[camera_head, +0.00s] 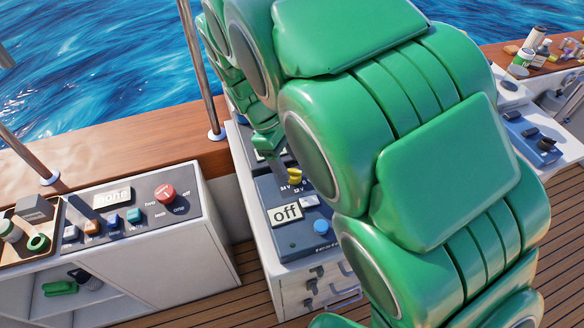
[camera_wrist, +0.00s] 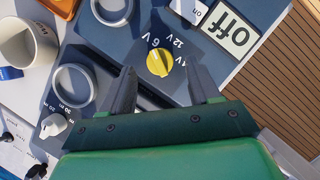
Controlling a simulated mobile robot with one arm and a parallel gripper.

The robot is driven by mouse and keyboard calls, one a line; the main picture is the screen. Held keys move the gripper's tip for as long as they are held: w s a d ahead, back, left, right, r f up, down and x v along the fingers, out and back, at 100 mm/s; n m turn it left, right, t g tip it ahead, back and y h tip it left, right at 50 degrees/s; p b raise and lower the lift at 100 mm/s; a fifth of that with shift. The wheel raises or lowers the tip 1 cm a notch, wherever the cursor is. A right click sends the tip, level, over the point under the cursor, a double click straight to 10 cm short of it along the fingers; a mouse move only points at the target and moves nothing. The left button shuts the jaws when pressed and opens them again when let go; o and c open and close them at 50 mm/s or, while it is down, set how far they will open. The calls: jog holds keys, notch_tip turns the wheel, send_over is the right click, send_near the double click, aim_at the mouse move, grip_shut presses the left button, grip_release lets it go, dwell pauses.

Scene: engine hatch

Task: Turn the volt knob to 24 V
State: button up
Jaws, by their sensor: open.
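The yellow volt knob (camera_wrist: 160,62) sits on a dark blue panel in the wrist view. Labels 6 V and 12 V show beside it, and another label ending in V is partly hidden by a finger. I cannot tell for sure which mark the knob points to. The knob also shows in the head view (camera_head: 295,176), below my arm. My gripper (camera_wrist: 162,72) is open, with one dark finger on each side of the knob in the picture. I cannot tell whether either finger touches it. The display (camera_wrist: 231,28) reads "off".
A white switch (camera_wrist: 192,10) is near the display, and a blue button (camera_head: 321,227) is on the same panel. Round grey rings (camera_wrist: 73,85) and a white mug (camera_wrist: 27,48) are left of my gripper. A separate console (camera_head: 130,215) with a red knob stands left.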

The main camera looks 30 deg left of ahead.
aim_at(292, 170)
jog(key=shift+x, duration=1.5)
jog(key=c, duration=1)
